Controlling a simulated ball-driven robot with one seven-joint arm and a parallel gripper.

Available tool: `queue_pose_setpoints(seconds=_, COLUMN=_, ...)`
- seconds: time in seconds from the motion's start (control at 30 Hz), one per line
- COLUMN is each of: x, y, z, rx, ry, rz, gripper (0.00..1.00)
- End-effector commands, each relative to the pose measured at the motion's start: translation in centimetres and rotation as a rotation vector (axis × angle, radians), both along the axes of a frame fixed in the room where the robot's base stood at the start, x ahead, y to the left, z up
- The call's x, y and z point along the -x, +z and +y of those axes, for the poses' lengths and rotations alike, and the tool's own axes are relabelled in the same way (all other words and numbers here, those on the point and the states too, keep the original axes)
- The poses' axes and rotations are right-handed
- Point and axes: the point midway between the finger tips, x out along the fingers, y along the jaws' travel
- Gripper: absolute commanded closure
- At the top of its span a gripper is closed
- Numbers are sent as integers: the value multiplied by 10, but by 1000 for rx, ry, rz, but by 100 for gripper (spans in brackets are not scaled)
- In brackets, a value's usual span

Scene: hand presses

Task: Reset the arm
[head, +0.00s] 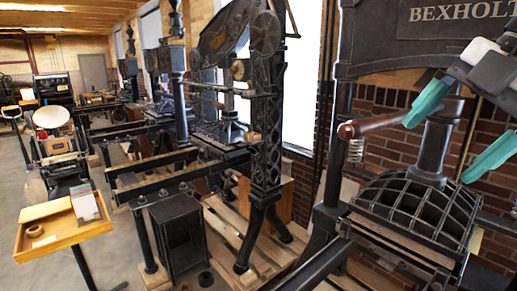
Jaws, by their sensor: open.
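My gripper (438,150) is at the upper right of the head view. Its two teal fingers are spread apart, pointing down and to the left, and nothing is between them. My white and dark arm enters from the right edge. The fingers appear in front of the large black hand press (430,140) marked BEXHOLT. The press's wooden-gripped handle (375,125) shows just left of the nearer-left finger. I cannot tell how far the fingers are from the press.
More black presses (265,120) stand in a row on wooden pallets to the left. A wooden tray (45,235) with a tape roll and cards stands at the lower left. A brick wall (385,105) is behind the press. Open floor (30,275) shows at far left.

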Motion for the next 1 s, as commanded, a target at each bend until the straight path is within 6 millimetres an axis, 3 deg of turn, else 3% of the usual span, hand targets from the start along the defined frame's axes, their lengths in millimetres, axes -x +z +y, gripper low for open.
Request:
queue_pose_setpoints(seconds=0.3, x=-52, y=-77, z=20, rx=-361, ry=-250, rz=6, gripper=4)
queue_pose_setpoints(seconds=0.57, x=-72, y=-167, z=34, rx=-591, ry=-532, rz=114, gripper=4)
queue_pose_setpoints(seconds=0.77, x=-64, y=-254, z=43, rx=-695, ry=-786, rz=239, gripper=4)
queue_pose_setpoints(seconds=1.0, x=-19, y=-370, z=50, rx=-712, ry=-1124, rz=401, gripper=4)
